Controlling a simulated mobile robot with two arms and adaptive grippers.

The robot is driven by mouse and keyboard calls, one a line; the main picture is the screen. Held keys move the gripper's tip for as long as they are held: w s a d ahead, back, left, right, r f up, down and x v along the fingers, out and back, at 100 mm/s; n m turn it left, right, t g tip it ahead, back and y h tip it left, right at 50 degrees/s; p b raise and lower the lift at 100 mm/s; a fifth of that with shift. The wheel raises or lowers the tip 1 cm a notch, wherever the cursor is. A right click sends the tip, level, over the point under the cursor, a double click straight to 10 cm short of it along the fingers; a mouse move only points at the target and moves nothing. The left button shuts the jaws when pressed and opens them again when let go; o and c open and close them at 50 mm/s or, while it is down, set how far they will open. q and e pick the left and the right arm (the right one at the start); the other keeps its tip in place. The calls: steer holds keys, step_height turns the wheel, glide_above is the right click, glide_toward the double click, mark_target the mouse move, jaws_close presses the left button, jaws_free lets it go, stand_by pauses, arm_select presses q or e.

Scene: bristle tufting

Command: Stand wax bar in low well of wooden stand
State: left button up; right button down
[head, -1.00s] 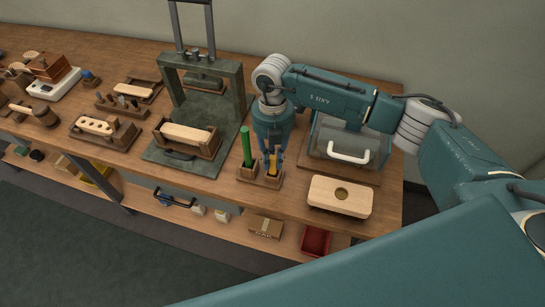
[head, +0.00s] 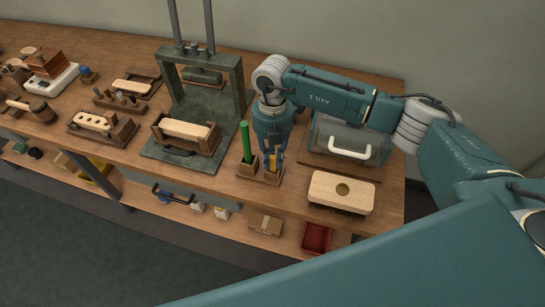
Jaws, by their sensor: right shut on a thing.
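The wooden stand (head: 250,170) sits near the table's front edge and has a tall green stick (head: 246,142) upright in its left part. The yellow wax bar (head: 272,162) is upright at the stand's right part, between the fingers of my right gripper (head: 272,158). My right gripper points straight down and is shut on the wax bar. The bar's lower end is at the low well; the fingers and the stand's wall hide how deep it sits. My left gripper is not in view.
A dark press frame (head: 205,100) stands to the left. Several wooden holders fill the table's left side.

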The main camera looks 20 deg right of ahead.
steer(key=shift+f, duration=0.35)
stand_by(0.3)
steer(key=c, duration=1.1)
jaws_free()
steer(key=shift+r, duration=0.1)
steer(key=shift+r+p, duration=2.3)
steer(key=shift+r, duration=1.2)
steer(key=shift+f, duration=0.1)
